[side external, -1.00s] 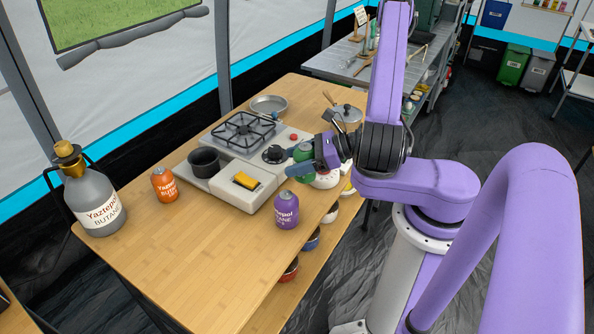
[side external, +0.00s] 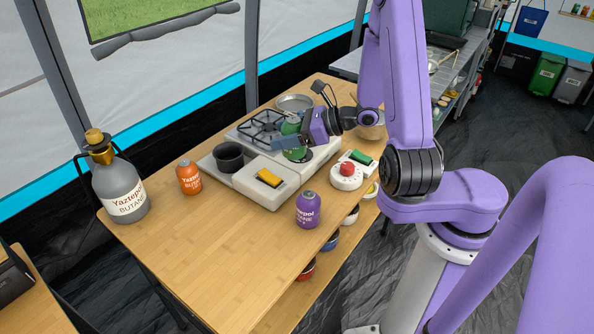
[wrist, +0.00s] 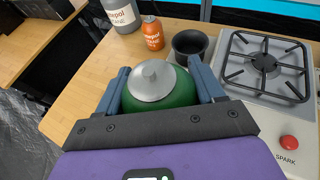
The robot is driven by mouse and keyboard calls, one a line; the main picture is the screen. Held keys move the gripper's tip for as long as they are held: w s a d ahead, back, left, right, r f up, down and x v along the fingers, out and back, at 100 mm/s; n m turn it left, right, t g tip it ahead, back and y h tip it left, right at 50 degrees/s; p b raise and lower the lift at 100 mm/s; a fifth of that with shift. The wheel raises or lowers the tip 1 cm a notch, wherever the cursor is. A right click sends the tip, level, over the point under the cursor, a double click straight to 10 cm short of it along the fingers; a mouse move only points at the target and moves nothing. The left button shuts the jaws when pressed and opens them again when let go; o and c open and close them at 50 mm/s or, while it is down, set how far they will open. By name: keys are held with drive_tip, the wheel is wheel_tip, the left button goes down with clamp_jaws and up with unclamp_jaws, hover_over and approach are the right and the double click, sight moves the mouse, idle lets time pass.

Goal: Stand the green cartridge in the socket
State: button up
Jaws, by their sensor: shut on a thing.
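My gripper (side external: 292,141) is shut on the green cartridge (side external: 294,153) and holds it over the stove unit, close to the burner grate. In the wrist view the cartridge (wrist: 160,86) has a silver domed top and sits between the two blue-grey fingers (wrist: 158,78); its lower part is hidden. The black round cup that looks like the socket (side external: 228,155) stands at the left of the stove unit, apart from the cartridge. It is open at the top, and its inside looks dark and empty. It also shows in the wrist view (wrist: 189,46), beyond the cartridge.
An orange canister (side external: 189,178), a purple canister (side external: 307,210) and a large grey butane bottle (side external: 120,190) stand on the wooden table (side external: 210,260). The stove unit (side external: 285,190) carries a yellow switch (side external: 269,178). A red button (side external: 347,169) sits at right. The table front is clear.

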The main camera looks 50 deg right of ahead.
drive_tip(key=w+d+f+m+t+h, duration=0.1)
drive_tip(key=w+d+m+h, duration=0.15)
drive_tip(key=d, duration=1.05)
drive_tip(key=w+d+m+t+h, duration=0.1)
drive_tip(key=d+m+h, duration=0.15)
drive_tip(key=d, duration=1.15)
drive_tip(key=w+d+f, duration=0.2)
drive_tip(key=w+f, duration=0.1)
drive_tip(key=w+d+f, duration=0.2)
drive_tip(key=w+f, duration=0.1)
drive_tip(key=w, duration=0.1)
drive_tip(key=w+d+f, duration=0.3)
drive_tip(key=w, duration=0.1)
drive_tip(key=shift+w+f, duration=0.3)
drive_tip(key=shift+f, duration=0.1)
drive_tip(key=shift+d+f, duration=0.1)
drive_tip(key=shift+f, duration=1.45)
drive_tip(key=shift+f, duration=0.1)
drive_tip(key=o, duration=0.9)
drive_tip(key=shift+f, duration=0.1)
